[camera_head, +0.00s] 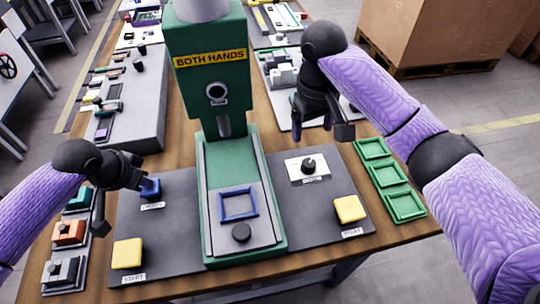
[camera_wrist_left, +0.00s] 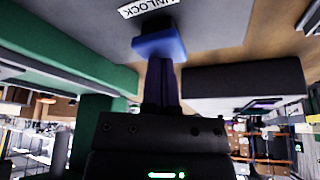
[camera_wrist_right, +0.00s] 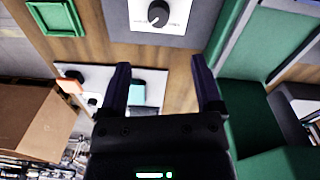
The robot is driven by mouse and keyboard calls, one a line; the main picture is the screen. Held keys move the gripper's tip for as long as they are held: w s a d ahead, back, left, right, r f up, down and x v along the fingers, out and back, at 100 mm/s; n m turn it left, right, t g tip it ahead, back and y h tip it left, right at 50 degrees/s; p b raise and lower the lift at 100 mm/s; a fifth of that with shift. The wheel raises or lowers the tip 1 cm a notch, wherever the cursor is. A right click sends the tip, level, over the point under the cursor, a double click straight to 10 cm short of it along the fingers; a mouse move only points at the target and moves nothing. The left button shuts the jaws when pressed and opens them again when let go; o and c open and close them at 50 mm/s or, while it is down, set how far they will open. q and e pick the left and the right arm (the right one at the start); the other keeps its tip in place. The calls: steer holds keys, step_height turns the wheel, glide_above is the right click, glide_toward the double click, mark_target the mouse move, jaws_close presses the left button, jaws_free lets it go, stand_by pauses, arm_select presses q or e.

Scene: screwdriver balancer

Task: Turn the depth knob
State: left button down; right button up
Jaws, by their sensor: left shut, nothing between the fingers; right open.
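The depth knob (camera_head: 308,165) is a round black dial with a white pointer line on a white label plate, right of the green press. It also shows at the top of the right wrist view (camera_wrist_right: 158,14). My right gripper (camera_head: 313,128) is open and empty, behind and above the knob and apart from it; its two spread fingers show in the right wrist view (camera_wrist_right: 160,65). My left gripper (camera_head: 146,180) is shut with nothing between its fingers. Its tips are at the blue unlock button (camera_head: 150,189), seemingly touching it in the left wrist view (camera_wrist_left: 160,47).
The green press (camera_head: 212,80) marked BOTH HANDS stands in the middle, between my arms. Yellow start buttons (camera_head: 127,254) (camera_head: 350,209) sit at both front sides. Green trays (camera_head: 405,205) lie at the right, small parts stands (camera_head: 68,236) at the left.

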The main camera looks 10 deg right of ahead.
mark_target(309, 162)
arm_select(q)
steer(key=shift+f, duration=0.1)
arm_select(e)
steer(key=f, duration=1.1)
steer(key=shift+d+f, duration=0.1)
steer(key=shift+d, duration=0.25)
jaws_close()
steer(key=n, duration=0.4)
steer(key=shift+n, duration=2.3)
